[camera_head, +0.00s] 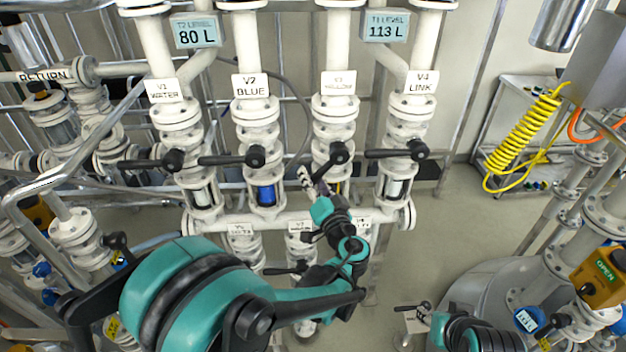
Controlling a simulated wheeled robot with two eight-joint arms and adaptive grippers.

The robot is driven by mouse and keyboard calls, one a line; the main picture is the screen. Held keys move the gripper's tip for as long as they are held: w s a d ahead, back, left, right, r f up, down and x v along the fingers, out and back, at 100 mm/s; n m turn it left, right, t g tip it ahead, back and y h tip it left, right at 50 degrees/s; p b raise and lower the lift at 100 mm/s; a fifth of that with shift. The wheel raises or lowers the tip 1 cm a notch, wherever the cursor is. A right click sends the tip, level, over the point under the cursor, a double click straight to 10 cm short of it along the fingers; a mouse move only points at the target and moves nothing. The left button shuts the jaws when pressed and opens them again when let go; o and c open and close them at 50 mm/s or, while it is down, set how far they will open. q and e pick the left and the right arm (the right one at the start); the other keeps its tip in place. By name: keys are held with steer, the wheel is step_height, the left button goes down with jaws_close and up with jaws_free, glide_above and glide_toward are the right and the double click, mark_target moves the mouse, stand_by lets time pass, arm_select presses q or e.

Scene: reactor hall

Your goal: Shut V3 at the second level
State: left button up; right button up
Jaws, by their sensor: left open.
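V3 (334,107) is the third valve from the left in the upper row, on a white vertical pipe; its label is partly washed out. Its black lever (339,152) slants down and left from the hub, unlike its neighbours' levers. My left gripper (306,177) is open near the lever's lower end, with fingers pointing up; I cannot tell whether they touch or surround it. The gripper and wrist hide part of the lever and the sight glass below, where a little yellow shows. My right arm (470,335) is at the lower right; its fingers are unclear.
V1 (164,90), V2 (251,86) and V4 (421,82) have levers lying crosswise to their pipes. Level displays read 80 L (197,32) and 113 L (386,27). A lower valve row sits beneath the header pipe (285,220). A tank (495,290) stands lower right.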

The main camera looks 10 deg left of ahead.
arm_select(q)
jaws_close()
steer(key=shift+s+a+r, duration=0.1)
steer(key=shift+s+a+r+m+t, duration=0.1)
steer(key=shift+a+r+m+t, duration=0.3)
steer(key=shift+m, duration=0.6)
steer(key=r+m, duration=0.1)
steer(key=a+r+m, duration=0.1)
steer(key=shift+s+a+m+b, duration=0.2)
steer(key=shift+m+b, duration=0.1)
steer(key=shift+b, duration=0.1)
steer(key=shift+s+a+r+m+t, duration=0.1)
steer(key=shift+a+r+m+t, duration=0.2)
steer(key=shift+r+m, duration=0.65)
steer(key=shift+w+a+r+m+t, duration=0.1)
steer(key=shift+r+m+t, duration=0.25)
steer(key=shift+r+m, duration=0.6)
steer(key=shift+s+a+r+m+t, duration=0.15)
steer(key=shift+r+m+t, duration=0.3)
steer(key=shift+m, duration=0.85)
steer(key=shift+r+h, duration=0.1)
steer(key=shift+h, duration=0.2)
